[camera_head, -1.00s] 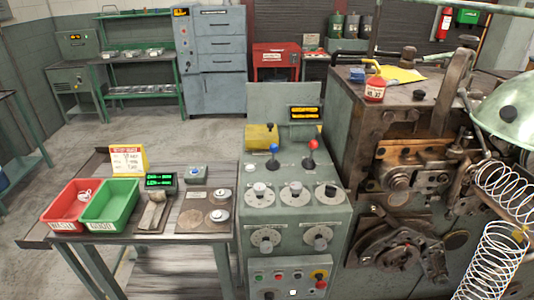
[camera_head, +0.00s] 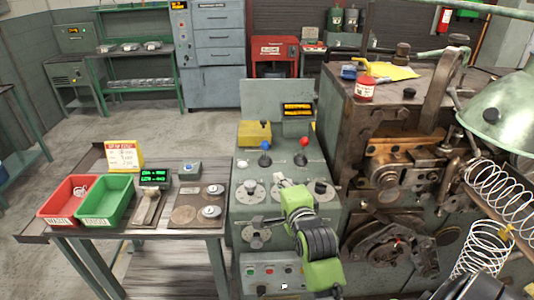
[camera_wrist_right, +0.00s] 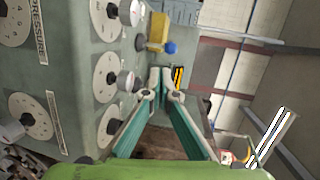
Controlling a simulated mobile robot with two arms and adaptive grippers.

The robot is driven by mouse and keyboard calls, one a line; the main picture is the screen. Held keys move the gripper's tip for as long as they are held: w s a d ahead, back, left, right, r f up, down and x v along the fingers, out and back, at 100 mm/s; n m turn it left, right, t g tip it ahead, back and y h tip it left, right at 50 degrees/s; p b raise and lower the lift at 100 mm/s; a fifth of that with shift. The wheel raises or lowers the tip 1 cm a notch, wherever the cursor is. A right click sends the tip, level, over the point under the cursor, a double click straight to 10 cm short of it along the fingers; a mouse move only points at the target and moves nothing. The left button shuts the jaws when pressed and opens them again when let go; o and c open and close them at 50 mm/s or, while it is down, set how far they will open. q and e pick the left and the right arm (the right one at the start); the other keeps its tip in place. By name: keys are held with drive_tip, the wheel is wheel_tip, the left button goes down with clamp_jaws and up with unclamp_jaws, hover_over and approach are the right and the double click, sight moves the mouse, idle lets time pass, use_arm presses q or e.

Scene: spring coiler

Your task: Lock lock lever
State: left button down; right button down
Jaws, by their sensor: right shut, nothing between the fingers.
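I cannot tell for sure which part is the lock lever. Two levers stand on the control cabinet (camera_head: 272,211): one with a blue knob (camera_head: 265,146) and one with a red knob (camera_head: 303,142). The blue knob also shows in the right wrist view (camera_wrist_right: 171,48). My right gripper (camera_head: 282,182) is over the cabinet's row of dials, below and between the two levers in the picture. In the right wrist view its teal fingers (camera_wrist_right: 166,82) come together at the tips, with nothing between them. My green wrist hides part of the lower dials. My left gripper is not in view.
A yellow box (camera_head: 254,134) and a lit display (camera_head: 298,110) stand behind the levers. The coiler machine (camera_head: 345,125) is close on the right, with a green lamp (camera_head: 500,112) and coiled springs (camera_head: 490,185). A side table with a red bin (camera_head: 68,200) and green bin (camera_head: 105,202) stands left.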

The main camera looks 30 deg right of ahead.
sight(266, 149)
drive_tip(key=shift+d+r+m, duration=0.25)
drive_tip(key=shift+r+m, duration=0.05)
drive_tip(key=p+x, duration=0.1)
drive_tip(key=x, duration=0.3)
drive_tip(key=r+p+x, duration=0.1)
drive_tip(key=p+x, duration=0.1)
drive_tip(key=x, duration=0.3)
drive_tip(key=p+x, duration=0.1)
drive_tip(key=x, duration=0.4)
drive_tip(key=shift+w+r+p, duration=0.1)
drive_tip(key=shift+r+p, duration=0.2)
drive_tip(key=shift+p, duration=0.05)
